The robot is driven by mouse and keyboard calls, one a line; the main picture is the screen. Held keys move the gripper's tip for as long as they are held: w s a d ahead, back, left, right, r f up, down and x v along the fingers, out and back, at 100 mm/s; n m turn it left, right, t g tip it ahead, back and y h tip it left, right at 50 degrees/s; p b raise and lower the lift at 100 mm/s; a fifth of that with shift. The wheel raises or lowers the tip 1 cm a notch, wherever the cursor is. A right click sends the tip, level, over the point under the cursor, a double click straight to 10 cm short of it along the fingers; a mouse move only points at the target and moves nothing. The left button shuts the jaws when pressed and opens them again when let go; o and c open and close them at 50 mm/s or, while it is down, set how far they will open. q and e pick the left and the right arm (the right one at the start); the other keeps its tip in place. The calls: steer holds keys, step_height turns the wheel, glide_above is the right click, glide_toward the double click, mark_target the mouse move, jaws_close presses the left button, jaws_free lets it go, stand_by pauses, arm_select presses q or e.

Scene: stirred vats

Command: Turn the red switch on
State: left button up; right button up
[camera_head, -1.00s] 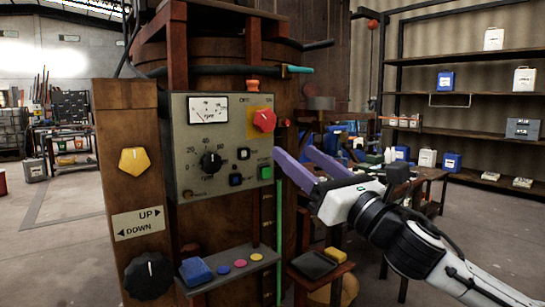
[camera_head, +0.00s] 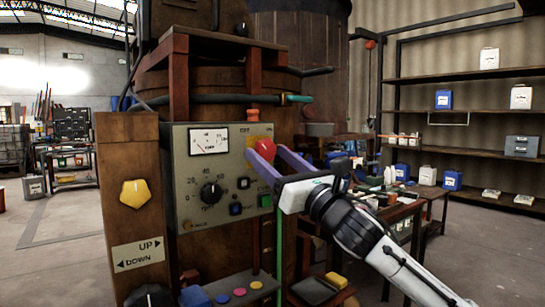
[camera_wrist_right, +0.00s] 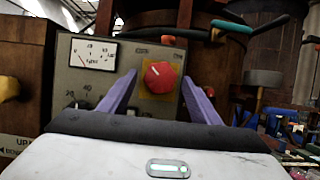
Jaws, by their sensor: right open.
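The red switch (camera_head: 264,147) is a red rotary knob on a yellow plate at the upper right of the grey control panel (camera_head: 180,190). My right gripper (camera_head: 263,150) is open, its two purple fingers pointing at the panel and partly covering the knob in the head view. My left gripper is out of view.
The panel also bears a meter (camera_head: 209,141), a black dial (camera_head: 211,193) and a green button (camera_head: 265,200). A yellow knob (camera_head: 135,194) is on the wooden post at left. A teal-tipped pipe (camera_head: 297,98) juts out above the panel. Shelves (camera_head: 450,77) stand at back right.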

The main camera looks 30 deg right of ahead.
steer(key=c, duration=1.1)
steer(key=shift+o, duration=0.2)
